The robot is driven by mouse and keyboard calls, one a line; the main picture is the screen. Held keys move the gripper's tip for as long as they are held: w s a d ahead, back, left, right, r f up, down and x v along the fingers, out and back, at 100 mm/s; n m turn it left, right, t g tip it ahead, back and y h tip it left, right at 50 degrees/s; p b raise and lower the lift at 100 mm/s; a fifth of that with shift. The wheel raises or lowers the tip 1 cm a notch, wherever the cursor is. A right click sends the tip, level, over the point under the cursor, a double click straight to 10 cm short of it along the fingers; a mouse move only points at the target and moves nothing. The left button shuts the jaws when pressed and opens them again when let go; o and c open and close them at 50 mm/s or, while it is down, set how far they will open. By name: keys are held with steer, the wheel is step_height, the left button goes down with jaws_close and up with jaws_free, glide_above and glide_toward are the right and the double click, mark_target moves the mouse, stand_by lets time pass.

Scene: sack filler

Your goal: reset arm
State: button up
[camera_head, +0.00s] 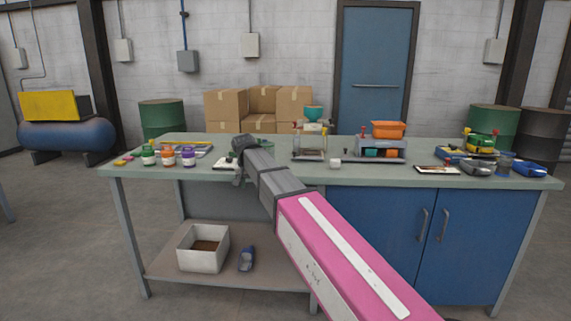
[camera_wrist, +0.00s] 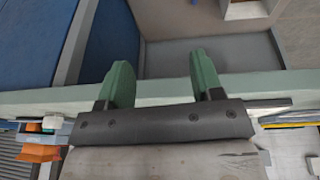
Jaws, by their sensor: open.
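My arm reaches forward and left in the head view. My gripper (camera_head: 239,149) is at its far end, over the workbench (camera_head: 270,180), and looks small and dark there. In the wrist view its two green fingers (camera_wrist: 161,80) stand wide apart with nothing between them. The bench's front edge, the blue cabinet and the lower shelf show beyond the fingers. I cannot tell whether the gripper touches anything on the bench.
A funnel stand with a teal hopper (camera_head: 313,113) is right of my gripper. Several coloured jars (camera_head: 168,157) stand left. An orange bin (camera_head: 388,129) on a grey unit and blue trays (camera_head: 529,169) are right. A white box (camera_head: 203,257) sits on the shelf.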

steer(key=s+d+f+g, duration=0.1)
steer(key=s+d+f, duration=0.2)
steer(key=d+f, duration=0.55)
steer(key=s+d+f+g, duration=0.1)
steer(key=s+d+f, duration=0.3)
steer(key=d+f, duration=0.45)
steer(key=s+d+f+g, duration=0.1)
steer(key=s+d+f, duration=1.1)
steer(key=d, duration=0.3)
steer(key=shift+s+d+f+n+y, duration=0.15)
steer(key=shift+s+f+n+y, duration=0.2)
steer(key=shift+s, duration=0.55)
steer(key=shift+r, duration=0.1)
